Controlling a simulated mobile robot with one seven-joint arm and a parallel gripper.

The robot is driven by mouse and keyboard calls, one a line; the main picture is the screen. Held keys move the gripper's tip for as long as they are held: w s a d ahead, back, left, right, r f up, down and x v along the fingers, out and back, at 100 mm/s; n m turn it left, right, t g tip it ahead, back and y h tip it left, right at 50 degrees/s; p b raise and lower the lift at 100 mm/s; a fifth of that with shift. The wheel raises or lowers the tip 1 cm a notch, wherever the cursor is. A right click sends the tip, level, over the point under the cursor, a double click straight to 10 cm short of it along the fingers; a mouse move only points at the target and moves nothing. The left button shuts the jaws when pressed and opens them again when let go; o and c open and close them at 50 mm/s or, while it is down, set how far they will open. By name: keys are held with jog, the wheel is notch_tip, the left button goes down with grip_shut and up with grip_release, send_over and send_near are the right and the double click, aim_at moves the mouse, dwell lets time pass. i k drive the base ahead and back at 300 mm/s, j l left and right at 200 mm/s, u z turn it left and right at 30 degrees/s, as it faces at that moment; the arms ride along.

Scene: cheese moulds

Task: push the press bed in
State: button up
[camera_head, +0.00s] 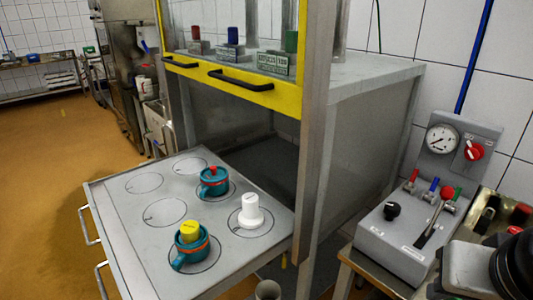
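The press bed (118,228) is a flat grey steel plate pulled out of the press (362,125), towards the lower left. Its surface has several marked circles. A teal mould with a red top (213,181) and a teal mould with a yellow top (190,247) stand upright on circles. A white stepped piece (250,212) stands on another circle. The bed's outer left side has two bar handles, an upper handle (88,225) and a lower handle (101,280). My gripper is not visible; a grey and black part at the lower right corner looks like my arm.
A yellow guard (240,86) with black handles crosses the press front above the dark opening. A steel post (318,130) stands at the bed's right. A grey control box (405,235) with a gauge and lever is at right. The brown floor (45,150) left of the bed is clear.

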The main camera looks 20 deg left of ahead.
aim_at(138, 212)
jog(key=u, duration=1.75)
jog(key=i+j+u, duration=0.15)
jog(key=j, duration=0.2)
jog(key=i+j+u, duration=0.15)
jog(key=i+j, duration=0.35)
